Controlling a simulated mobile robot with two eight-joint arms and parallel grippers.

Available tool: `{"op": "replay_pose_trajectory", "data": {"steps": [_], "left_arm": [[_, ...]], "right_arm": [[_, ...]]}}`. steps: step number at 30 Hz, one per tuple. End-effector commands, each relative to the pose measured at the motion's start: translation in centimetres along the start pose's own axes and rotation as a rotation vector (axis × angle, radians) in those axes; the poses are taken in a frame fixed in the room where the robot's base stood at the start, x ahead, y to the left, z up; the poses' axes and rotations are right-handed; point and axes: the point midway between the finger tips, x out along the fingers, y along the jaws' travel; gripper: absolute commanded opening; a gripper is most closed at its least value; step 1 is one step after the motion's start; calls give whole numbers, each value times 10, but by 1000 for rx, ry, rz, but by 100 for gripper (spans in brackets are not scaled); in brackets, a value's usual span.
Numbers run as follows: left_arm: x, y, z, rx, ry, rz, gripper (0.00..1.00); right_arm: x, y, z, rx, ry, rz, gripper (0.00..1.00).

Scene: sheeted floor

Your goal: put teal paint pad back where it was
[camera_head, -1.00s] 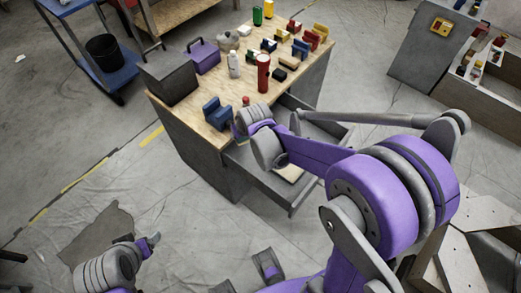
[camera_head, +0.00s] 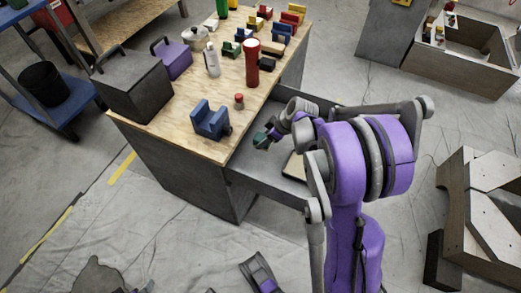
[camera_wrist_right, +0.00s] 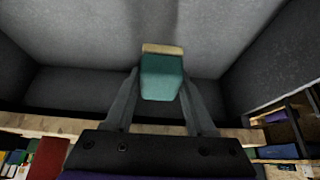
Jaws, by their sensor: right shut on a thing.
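The teal paint pad (camera_wrist_right: 161,78) is a small teal block with a tan edge. In the right wrist view it sits between the two fingers of my right gripper (camera_wrist_right: 160,100), which is shut on it. In the head view the teal pad (camera_head: 262,140) shows at the tip of my right gripper (camera_head: 270,136), over the open grey drawer (camera_head: 240,169) of the workbench. Drawer walls surround the pad in the wrist view; I cannot tell whether it touches the drawer floor. My left gripper is not clearly in view.
The wooden workbench top (camera_head: 185,128) holds a blue block (camera_head: 210,120), a red flashlight (camera_head: 252,65), a white bottle (camera_head: 212,60), a dark box (camera_head: 135,88), a purple toolbox (camera_head: 172,60) and several coloured blocks. A tan flat item (camera_head: 294,166) lies in the drawer.

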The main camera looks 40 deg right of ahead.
Motion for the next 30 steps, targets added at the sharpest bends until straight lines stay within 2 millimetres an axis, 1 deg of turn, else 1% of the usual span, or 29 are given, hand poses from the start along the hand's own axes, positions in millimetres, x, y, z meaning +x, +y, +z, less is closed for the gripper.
{"op": "replay_pose_trajectory", "data": {"steps": [1,7,13,21,25,26,27,30], "left_arm": [[4,0,1,0,-2,0,85],[9,0,3,0,-3,0,85],[20,0,6,0,-7,0,85],[19,0,6,0,-7,0,85],[22,0,7,0,-8,0,85],[21,0,7,0,-8,0,85],[21,0,7,0,-8,0,85],[21,0,7,0,-7,0,85]], "right_arm": [[8,0,4,0,0,0,4],[20,0,11,1,-1,0,4],[45,0,25,1,-1,0,4],[46,0,26,1,-1,1,4],[49,0,28,1,-1,1,4],[49,0,28,1,-1,1,61],[48,0,28,1,-1,1,68],[48,0,28,1,-1,1,86]]}}
